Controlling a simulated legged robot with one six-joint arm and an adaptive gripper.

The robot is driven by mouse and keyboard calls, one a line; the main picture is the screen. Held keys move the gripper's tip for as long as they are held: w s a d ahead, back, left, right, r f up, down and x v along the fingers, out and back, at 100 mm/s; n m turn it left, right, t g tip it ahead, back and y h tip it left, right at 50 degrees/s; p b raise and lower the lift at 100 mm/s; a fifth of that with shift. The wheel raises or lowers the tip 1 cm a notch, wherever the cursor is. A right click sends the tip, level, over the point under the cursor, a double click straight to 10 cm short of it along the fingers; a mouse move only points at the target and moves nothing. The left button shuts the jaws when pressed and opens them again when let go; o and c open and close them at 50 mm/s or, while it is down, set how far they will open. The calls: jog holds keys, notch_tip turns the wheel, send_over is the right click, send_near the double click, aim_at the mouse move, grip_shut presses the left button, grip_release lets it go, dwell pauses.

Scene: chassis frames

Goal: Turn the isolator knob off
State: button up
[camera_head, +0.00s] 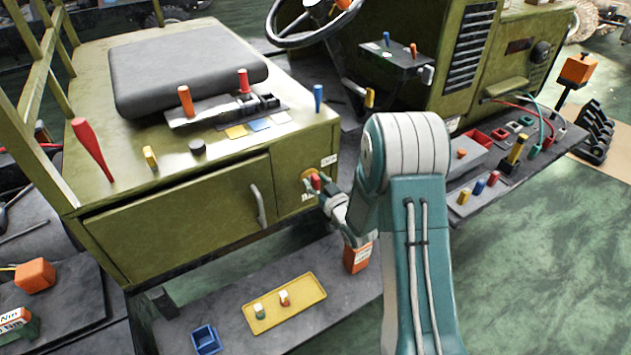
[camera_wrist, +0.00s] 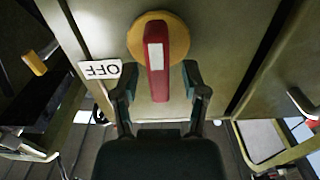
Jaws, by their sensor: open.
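The isolator knob (camera_wrist: 155,65) is a red bar with a white patch, set on a round yellow disc (camera_wrist: 137,38) on the olive panel. In the wrist view the bar runs nearly up and down in the picture. In the head view the red knob (camera_head: 316,182) is partly hidden by my gripper (camera_head: 322,188). In the wrist view my gripper (camera_wrist: 158,82) is open, one finger on each side of the knob's lower end. Gaps show between the fingers and the knob. A white OFF label (camera_wrist: 100,69) sits left of the knob.
A drawer handle (camera_head: 259,204) is left of the knob. A red lever (camera_head: 92,150) and other coloured levers stand on the deck above. A yellow tray (camera_head: 262,322) and a blue bin (camera_head: 205,338) are on the step below. An orange box (camera_head: 356,258) is beneath my gripper.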

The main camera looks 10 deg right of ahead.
grip_shut()
jog(key=shift+n, duration=0.3)
jog(key=n, duration=0.4)
jog(key=shift+s+a, duration=0.1)
jog(key=shift+a, duration=0.2)
jog(key=n, duration=0.4)
jog(key=shift+a+f+n, duration=0.25)
jog(key=shift+n, duration=0.15)
jog(key=shift+s+a+f+n, duration=0.1)
jog(key=shift+f+n, duration=0.1)
jog(key=shift+n, duration=1.2)
jog(key=shift+s+a+f+n, duration=0.1)
jog(key=shift+f+n, duration=0.15)
jog(key=shift+n, duration=1.15)
jog(key=shift+f+n, duration=0.2)
jog(key=shift+n, duration=1.2)
jog(key=shift+f, duration=0.1)
